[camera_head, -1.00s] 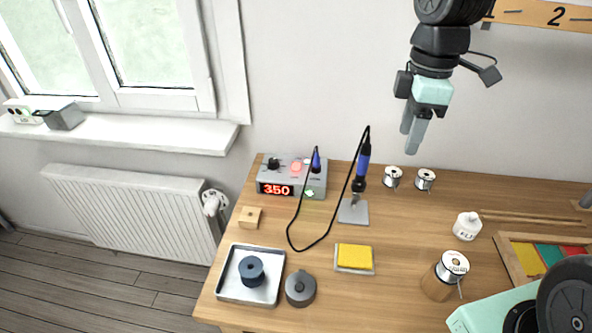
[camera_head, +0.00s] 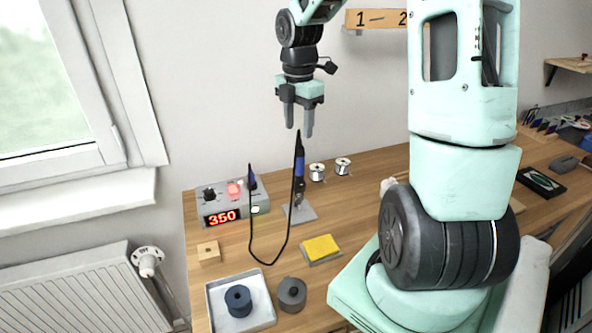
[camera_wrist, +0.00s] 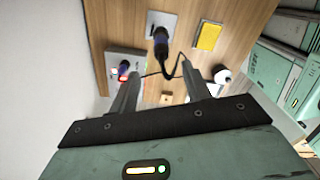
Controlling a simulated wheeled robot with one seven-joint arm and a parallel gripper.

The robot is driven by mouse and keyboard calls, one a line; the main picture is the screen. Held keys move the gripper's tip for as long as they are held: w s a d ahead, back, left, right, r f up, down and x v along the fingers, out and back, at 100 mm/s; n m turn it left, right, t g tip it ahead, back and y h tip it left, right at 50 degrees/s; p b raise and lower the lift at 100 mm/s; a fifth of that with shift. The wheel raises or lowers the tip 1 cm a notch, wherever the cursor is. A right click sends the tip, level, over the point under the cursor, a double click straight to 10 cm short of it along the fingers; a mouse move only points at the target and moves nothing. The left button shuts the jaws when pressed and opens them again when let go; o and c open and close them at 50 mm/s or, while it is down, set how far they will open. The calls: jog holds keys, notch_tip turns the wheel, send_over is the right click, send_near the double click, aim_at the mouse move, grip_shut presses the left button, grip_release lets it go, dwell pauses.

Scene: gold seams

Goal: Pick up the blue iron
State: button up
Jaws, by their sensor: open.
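The blue iron (camera_head: 299,166) stands upright in its holder on a grey metal base plate (camera_head: 303,213) on the wooden bench. A black cord loops from its top to the soldering station (camera_head: 222,204), which shows 350. My gripper (camera_head: 299,124) is open and empty, fingers pointing down, and appears just above the iron's top in the head view. In the wrist view the iron (camera_wrist: 161,42) shows end-on, dark, beyond and between the open fingers (camera_wrist: 160,72). I cannot tell the exact gap between fingertips and iron.
Two solder spools (camera_head: 317,172) stand behind the iron to the right. A yellow sponge (camera_head: 320,247) lies in front of it. A metal tray (camera_head: 262,312) with a dark blue spool, a round grey pot (camera_head: 291,293) and a wooden block (camera_head: 208,252) are nearer. The wall is close behind.

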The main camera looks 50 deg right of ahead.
aim_at(298, 147)
notch_tip(298, 147, down, 7)
jog(key=shift+r, duration=0.15)
jog(key=shift+s+d+f+p, duration=0.1)
jog(key=shift+f+p, duration=0.1)
jog(key=shift+f, duration=1.2)
jog(key=shift+s+f+p, duration=0.1)
jog(key=shift+f+p, duration=0.1)
jog(key=shift+f, duration=1.15)
jog(key=shift+c, duration=0.3)
grip_shut()
